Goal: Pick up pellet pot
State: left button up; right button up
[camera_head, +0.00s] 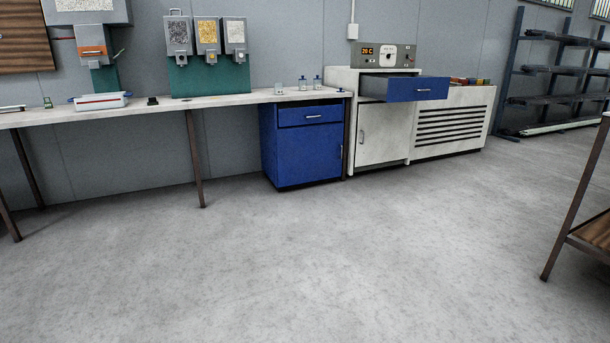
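I cannot tell for sure which thing is the pellet pot. A small pale grey pot or jar (279,88) stands on the right part of the long white bench (230,98). Two small clear bottles with blue caps (303,84) stand just right of it. A small green-tinted vessel (47,102) stands near the bench's left end. A small black object (152,100) lies left of the hoppers. All are small and far off, so contents cannot be read. Neither of my grippers is in view.
Three pellet hoppers (207,38) stand on a green panel. A white tray-like device (98,101) lies on the bench. A blue drawer (410,89) sticks out of the white cabinet (382,134). A blue cabinet (302,145) stands under the bench. The floor (300,260) is clear.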

aim_at(278, 86)
jog(key=i+l, duration=0.1)
jog(key=i, duration=2.6)
jog(key=i+l+u, duration=0.1)
jog(key=i, duration=0.4)
jog(key=i+l+u, duration=0.15)
jog(key=i, duration=0.3)
jog(key=i+j+u, duration=0.1)
jog(key=i, duration=0.45)
jog(key=i+j, duration=0.3)
jog(key=i, duration=0.2)
jog(key=j+u, duration=0.05)
